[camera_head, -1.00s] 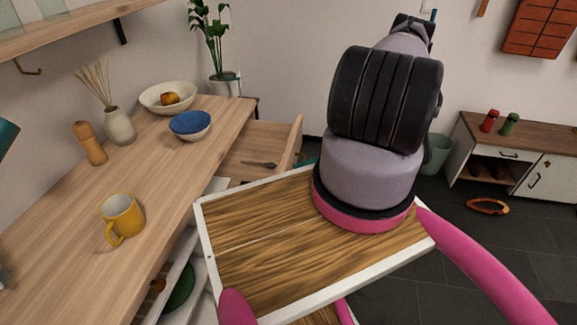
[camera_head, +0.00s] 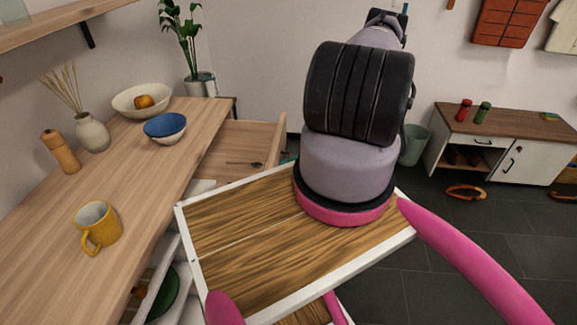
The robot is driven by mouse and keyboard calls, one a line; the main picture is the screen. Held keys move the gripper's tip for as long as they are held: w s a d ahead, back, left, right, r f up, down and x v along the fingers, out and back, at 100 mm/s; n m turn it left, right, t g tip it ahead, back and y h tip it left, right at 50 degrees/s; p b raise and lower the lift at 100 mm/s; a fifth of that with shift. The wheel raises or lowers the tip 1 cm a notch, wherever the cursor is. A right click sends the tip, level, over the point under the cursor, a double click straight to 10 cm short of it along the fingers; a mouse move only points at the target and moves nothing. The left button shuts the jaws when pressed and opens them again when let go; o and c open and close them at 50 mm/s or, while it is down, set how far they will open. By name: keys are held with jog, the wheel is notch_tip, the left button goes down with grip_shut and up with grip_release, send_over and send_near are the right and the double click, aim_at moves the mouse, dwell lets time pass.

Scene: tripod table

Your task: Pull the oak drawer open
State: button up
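The oak drawer (camera_head: 240,143) is a light wood drawer that stands pulled out from under the far end of the wooden counter (camera_head: 150,175). Its front panel (camera_head: 277,142) faces right, and a dark spoon (camera_head: 244,164) lies inside. The lower part of the drawer is hidden behind my body. My grey and black arm rises in the middle of the view and hides what lies beyond it. I cannot make out my gripper. A small teal piece shows beside the outer face of the drawer front, too little to identify.
On the counter stand a yellow mug (camera_head: 98,224), a blue bowl (camera_head: 165,125), a cream bowl (camera_head: 128,101), a pepper mill (camera_head: 62,153) and a reed vase (camera_head: 92,133). A low cabinet (camera_head: 512,167) stands at the right. Dark floor in front of it is mostly free.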

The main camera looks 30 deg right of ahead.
jog(key=shift+d, duration=0.1)
jog(key=v, duration=1)
jog(key=shift+d, duration=0.3)
jog(key=shift+s, duration=0.1)
